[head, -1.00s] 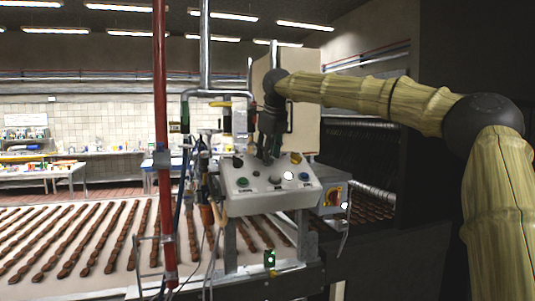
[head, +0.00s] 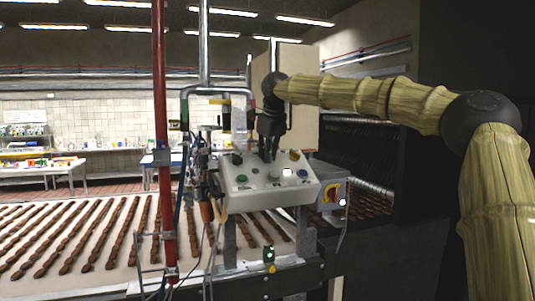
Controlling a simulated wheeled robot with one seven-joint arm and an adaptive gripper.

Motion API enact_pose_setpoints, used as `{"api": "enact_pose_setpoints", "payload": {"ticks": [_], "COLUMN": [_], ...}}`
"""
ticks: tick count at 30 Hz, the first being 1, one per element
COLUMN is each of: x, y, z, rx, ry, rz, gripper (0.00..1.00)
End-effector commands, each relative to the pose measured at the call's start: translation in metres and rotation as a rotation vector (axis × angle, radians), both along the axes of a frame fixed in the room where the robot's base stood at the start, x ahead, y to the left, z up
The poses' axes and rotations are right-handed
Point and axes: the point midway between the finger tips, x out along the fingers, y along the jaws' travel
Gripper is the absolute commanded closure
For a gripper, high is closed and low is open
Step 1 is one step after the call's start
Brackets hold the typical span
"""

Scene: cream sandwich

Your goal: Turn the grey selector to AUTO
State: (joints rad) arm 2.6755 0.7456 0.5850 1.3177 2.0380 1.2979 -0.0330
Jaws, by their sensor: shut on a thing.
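A pale control box (head: 258,200) with a sloped top stands over the conveyor, near the middle of the head view. My gripper (head: 270,157) reaches down to the middle of its upper row of controls, its dark fingers close together at the panel. The grey selector is between the fingertips and mostly hidden by them. The AUTO label and the selector's pointing direction are too small to read. A black knob (head: 237,159) is left of the fingers and a yellow control (head: 294,155) is right of them.
The lower row has a green button (head: 241,178), a white lit one (head: 287,172) and a blue one (head: 302,174). A red-and-yellow switch (head: 331,194) is on the box's right. A red pole (head: 161,120) stands left, above the conveyor (head: 60,250) with rows of brown bars.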

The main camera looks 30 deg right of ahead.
Motion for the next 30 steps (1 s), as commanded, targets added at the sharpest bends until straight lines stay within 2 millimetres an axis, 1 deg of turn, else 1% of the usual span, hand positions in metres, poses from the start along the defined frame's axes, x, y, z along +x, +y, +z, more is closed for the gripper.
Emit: {"api": "enact_pose_setpoints", "payload": {"ticks": [1, 5, 11, 30], "x": [0.0002, 0.0003, 0.0007, 0.0002], "y": [-0.0008, -0.0008, -0.0014, -0.0028], "z": [-0.003, -0.0039, -0.0055, -0.0084], "rx": [0.002, 0.013, 0.06, 0.34], "ry": [0.003, 0.001, -0.011, -0.074], "rz": [-0.004, -0.024, -0.108, -0.608], "gripper": [1.0, 1.0, 1.0, 1.0]}}
